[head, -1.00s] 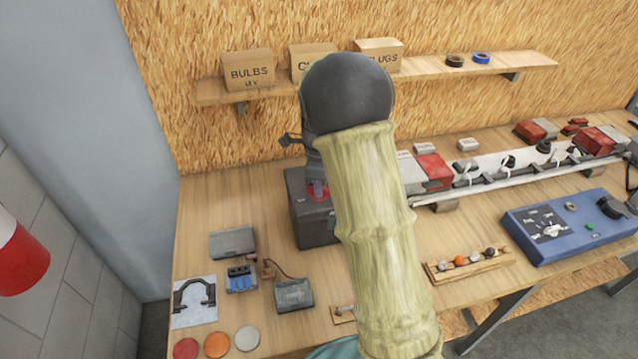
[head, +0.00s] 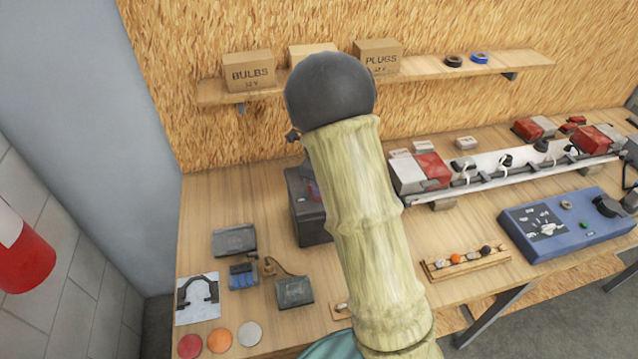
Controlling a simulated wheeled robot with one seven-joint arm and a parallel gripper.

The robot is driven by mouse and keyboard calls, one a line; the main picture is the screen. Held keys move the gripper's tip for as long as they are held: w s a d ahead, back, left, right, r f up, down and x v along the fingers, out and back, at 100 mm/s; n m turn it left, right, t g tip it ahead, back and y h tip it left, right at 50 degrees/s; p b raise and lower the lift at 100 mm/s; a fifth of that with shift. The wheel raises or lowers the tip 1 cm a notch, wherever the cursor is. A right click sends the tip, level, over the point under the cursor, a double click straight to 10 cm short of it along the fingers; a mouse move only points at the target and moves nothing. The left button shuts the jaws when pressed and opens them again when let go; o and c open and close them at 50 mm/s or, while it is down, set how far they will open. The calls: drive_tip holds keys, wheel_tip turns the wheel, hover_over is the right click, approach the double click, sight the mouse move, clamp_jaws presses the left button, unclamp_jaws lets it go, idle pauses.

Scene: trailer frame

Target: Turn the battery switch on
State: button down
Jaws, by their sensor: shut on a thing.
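The battery (head: 306,218) is a dark grey box at the back left of the bench, partly hidden behind my arm. The switch's exact angle cannot be seen.
A shelf (head: 430,69) with cardboard boxes runs along the back wall. A white rail (head: 500,170) with red and white lamps and a blue tester (head: 565,226) stand to the right. Small parts and coloured discs (head: 220,340) lie at the front left.

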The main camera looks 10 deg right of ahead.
drive_tip(key=shift+r+m+p, duration=0.1)
drive_tip(key=shift+m+p, duration=0.95)
drive_tip(key=shift+m, duration=0.25)
drive_tip(key=shift+r+m+p, duration=0.1)
drive_tip(key=shift+m+p, duration=2.4)
drive_tip(key=shift+m, duration=0.1)
drive_tip(key=shift+m+p, duration=1.2)
drive_tip(key=shift+p, duration=0.35)
drive_tip(key=shift+m, duration=0.3)
drive_tip(key=c, duration=1.4)
unclamp_jaws()
drive_tip(key=shift+o, duration=0.2)
